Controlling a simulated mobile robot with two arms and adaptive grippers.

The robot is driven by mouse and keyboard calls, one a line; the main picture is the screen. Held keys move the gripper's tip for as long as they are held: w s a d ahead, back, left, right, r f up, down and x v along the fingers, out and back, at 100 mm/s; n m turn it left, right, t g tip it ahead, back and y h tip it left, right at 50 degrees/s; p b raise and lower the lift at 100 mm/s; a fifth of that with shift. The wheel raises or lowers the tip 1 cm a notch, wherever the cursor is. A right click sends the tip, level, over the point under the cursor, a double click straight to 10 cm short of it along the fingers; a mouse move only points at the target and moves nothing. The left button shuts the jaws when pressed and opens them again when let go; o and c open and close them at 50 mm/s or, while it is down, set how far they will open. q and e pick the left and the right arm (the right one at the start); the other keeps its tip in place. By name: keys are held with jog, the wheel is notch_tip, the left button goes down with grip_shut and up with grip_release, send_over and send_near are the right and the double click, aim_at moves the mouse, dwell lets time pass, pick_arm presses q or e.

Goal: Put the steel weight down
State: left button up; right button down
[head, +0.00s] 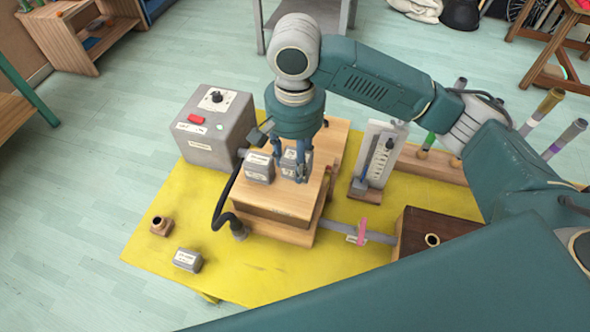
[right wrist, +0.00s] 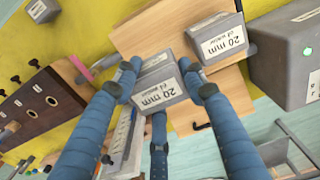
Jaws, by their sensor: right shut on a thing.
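My right gripper (head: 291,168) points down over a light wooden box (head: 272,212). The held weight (head: 296,157) is partly hidden by the fingers in the head view. I cannot tell whether it touches the box top. A similar labelled weight (head: 259,169) stands on the box just left of it, also in the right wrist view (right wrist: 218,40). Another weight (head: 187,260) lies on the yellow mat. My left gripper is not in view.
A grey control box (head: 205,145) with a knob stands left of the wooden box, and a black hose (head: 219,205) runs beside it. A white gauge stand (head: 378,155) and a dark wooden block (head: 415,222) are right. The yellow mat (head: 165,220) has free room at front left.

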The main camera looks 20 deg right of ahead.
aim_at(295, 156)
jog(key=shift+f, duration=2.2)
jog(key=shift+f+p, duration=0.1)
jog(key=shift+p, duration=0.2)
jog(key=c, duration=1.3)
grip_release()
jog(key=shift+f, duration=0.1)
notch_tip(295, 156, up, 12)
jog(key=shift+r+b, duration=0.2)
jog(key=shift+b, duration=0.25)
jog(key=shift+s+f, duration=0.1)
